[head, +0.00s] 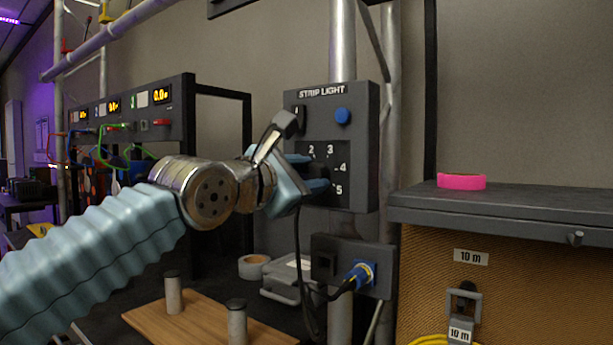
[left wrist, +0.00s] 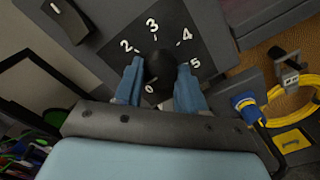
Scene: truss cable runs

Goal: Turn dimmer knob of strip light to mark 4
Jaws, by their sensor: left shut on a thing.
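The strip light box (head: 362,118) is a dark grey panel labelled STRIP LIGHT, mounted on an upright pole. Its black dial plate (head: 341,190) carries the marks 2, 3, 4 and 5, also readable in the left wrist view (left wrist: 176,17). The round black dimmer knob (left wrist: 160,67) sits in the middle of the dial in the left wrist view. My left gripper (left wrist: 160,82) is shut on the knob, one blue finger on each side; in the head view the left gripper (head: 308,172) hides the knob. I cannot tell which mark the knob points to. My right gripper is not in view.
A blue button (head: 342,116) and a rocker switch (head: 299,117) sit above the dial. Below, a socket box (head: 325,262) holds a blue plug (head: 360,275) with a black cable. A cabinet with pink tape (head: 461,181) stands right; a wooden board with posts (head: 200,325) lies below my arm.

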